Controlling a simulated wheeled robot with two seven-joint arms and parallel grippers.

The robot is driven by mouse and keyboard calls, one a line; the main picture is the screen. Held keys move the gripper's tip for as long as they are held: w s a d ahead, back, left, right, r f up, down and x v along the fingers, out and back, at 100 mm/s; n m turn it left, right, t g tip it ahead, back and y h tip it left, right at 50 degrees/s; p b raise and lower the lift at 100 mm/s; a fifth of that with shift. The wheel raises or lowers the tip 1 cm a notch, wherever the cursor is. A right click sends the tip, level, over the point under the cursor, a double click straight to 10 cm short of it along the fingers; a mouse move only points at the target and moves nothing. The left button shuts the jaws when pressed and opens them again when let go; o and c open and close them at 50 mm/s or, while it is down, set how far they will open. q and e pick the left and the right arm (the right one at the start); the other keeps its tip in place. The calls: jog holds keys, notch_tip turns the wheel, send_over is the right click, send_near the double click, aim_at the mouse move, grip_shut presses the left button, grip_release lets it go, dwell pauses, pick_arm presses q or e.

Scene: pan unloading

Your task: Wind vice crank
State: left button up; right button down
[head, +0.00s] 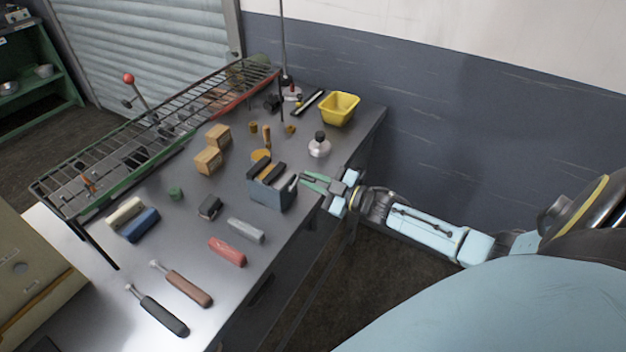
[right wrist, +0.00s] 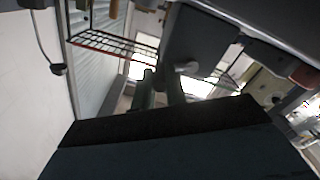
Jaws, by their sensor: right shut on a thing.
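The vice (head: 270,192) is a blue-grey block with dark jaws and stands near the right edge of the grey workbench. A tan piece shows between its jaws. Its crank (head: 294,183) is on the side facing my right arm and is mostly hidden by the fingers. My right gripper (head: 303,182), with greenish fingers, reaches in from the right and is shut on the crank. In the right wrist view, the dark fingers (right wrist: 162,90) point at a large grey body, probably the vice (right wrist: 203,42). My left gripper is not in view.
The workbench (head: 200,262) carries wooden blocks (head: 209,160), a white flask (head: 319,146), a yellow bin (head: 339,108), files (head: 160,312) and coloured bars (head: 227,251). A wire rack (head: 180,119) runs along the far left side. The floor right of the bench is clear.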

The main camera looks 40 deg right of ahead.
jog(key=c, duration=1.4)
grip_release()
jog(key=shift+c, duration=0.2)
jog(key=v, duration=1.3)
jog(key=shift+s+d+f, duration=0.1)
jog(key=shift+s+d, duration=0.05)
